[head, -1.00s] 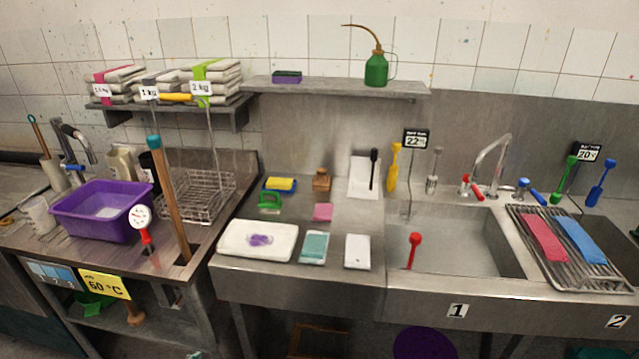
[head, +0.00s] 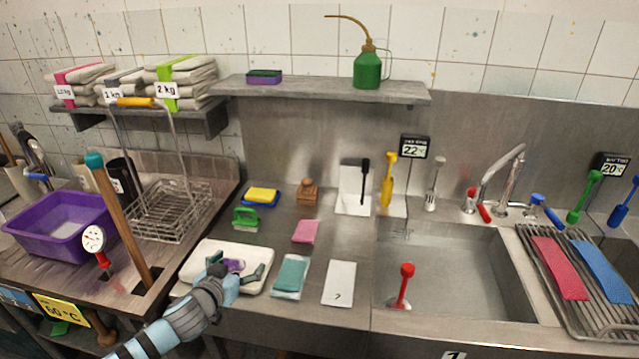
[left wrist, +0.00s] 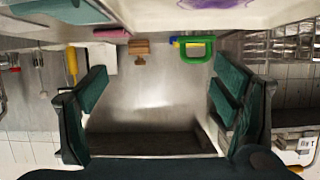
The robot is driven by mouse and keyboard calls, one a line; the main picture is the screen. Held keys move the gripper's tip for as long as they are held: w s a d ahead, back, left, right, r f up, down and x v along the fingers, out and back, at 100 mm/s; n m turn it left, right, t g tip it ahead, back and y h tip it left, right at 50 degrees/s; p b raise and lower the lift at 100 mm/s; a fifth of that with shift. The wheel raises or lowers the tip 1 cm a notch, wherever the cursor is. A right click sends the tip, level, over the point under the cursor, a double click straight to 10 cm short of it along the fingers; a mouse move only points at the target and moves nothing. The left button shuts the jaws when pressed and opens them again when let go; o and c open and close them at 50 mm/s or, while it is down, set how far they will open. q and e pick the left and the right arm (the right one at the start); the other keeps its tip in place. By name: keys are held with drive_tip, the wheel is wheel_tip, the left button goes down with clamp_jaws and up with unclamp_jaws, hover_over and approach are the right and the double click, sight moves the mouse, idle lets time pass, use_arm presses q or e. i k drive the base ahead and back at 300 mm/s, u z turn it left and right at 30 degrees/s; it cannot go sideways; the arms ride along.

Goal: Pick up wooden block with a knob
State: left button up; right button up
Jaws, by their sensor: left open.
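The wooden block with a knob (head: 307,192) is small and brown and stands upright on the steel counter near the back wall. It also shows in the left wrist view (left wrist: 139,50), upper middle, between the open fingers' directions but well beyond them. My left gripper (head: 237,269) is over the white board with the purple patch, in front of and left of the block and apart from it. In the left wrist view my left gripper (left wrist: 158,95) is open, with nothing between its fingers. My right gripper is not in view.
Near the block are a yellow sponge (head: 262,195), a green-handled brush (head: 245,218) and a pink cloth (head: 306,231). The white board (head: 200,262), a teal cloth (head: 291,273) and a white card (head: 339,283) lie in front. The sink (head: 455,265) is to the right; a shelf (head: 330,93) is above.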

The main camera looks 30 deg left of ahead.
sight(306, 194)
drive_tip(key=i, duration=0.95)
